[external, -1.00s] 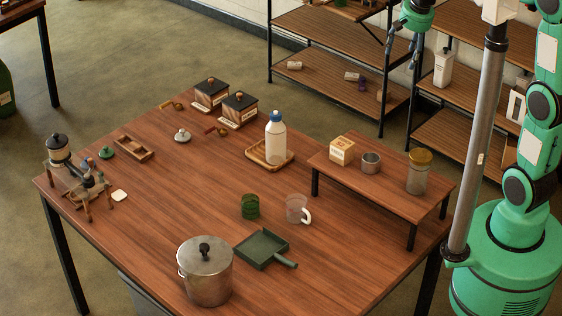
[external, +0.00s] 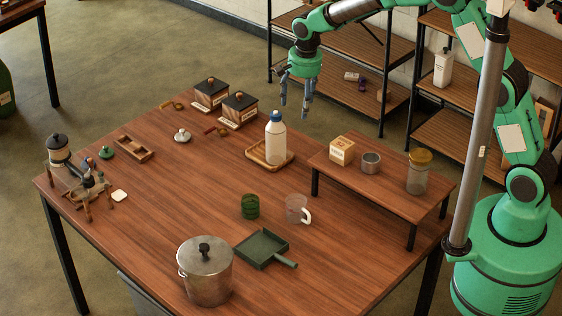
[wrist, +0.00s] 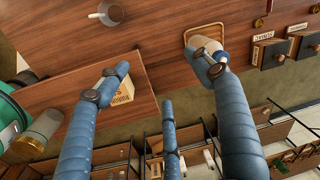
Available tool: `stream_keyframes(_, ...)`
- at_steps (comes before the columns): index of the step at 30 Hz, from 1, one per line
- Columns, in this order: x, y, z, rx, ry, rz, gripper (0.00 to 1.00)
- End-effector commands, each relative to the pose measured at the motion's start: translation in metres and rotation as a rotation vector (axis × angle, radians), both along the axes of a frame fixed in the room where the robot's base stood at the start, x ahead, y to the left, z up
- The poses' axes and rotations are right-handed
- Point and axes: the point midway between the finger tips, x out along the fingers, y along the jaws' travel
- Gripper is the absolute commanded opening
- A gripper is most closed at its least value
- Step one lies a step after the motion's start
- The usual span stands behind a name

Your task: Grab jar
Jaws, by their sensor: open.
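A clear glass jar (external: 418,177) with a gold-brown lid stands upright on the right end of the small raised shelf (external: 385,182) on the table. It also shows at the left edge of the wrist view (wrist: 46,124). My gripper (external: 295,108) is open and empty, pointing down in the air. In the external picture it appears up and left of the jar, above the bottle. In the wrist view its blue fingers (wrist: 158,72) are spread wide, with nothing between them. The jar lies outside them, to the left.
A small labelled box (external: 342,150) and a metal cup (external: 371,162) share the shelf with the jar. A white bottle (external: 276,142) stands on a wooden tray left of the shelf. A clear mug (external: 297,209), dustpan (external: 263,249) and lidded pot (external: 205,275) stand in front.

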Motion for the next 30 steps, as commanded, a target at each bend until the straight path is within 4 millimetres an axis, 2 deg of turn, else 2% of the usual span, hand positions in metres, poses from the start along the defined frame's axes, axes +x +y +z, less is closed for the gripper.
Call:
stream_keyframes(1, -0.009, 0.017, -0.014, -0.008, 0.009, -0.001, 0.66)
stream_keyframes(6, -0.037, 0.066, -0.058, -0.027, 0.032, -0.022, 0.66)
stream_keyframes(12, -0.076, 0.117, -0.111, -0.052, 0.053, -0.049, 0.66)
stream_keyframes(15, -0.094, 0.136, -0.133, -0.062, 0.06, -0.061, 0.66)
stream_keyframes(21, -0.116, 0.157, -0.16, -0.074, 0.066, -0.076, 0.66)
stream_keyframes(30, -0.121, 0.16, -0.166, -0.076, 0.068, -0.08, 0.66)
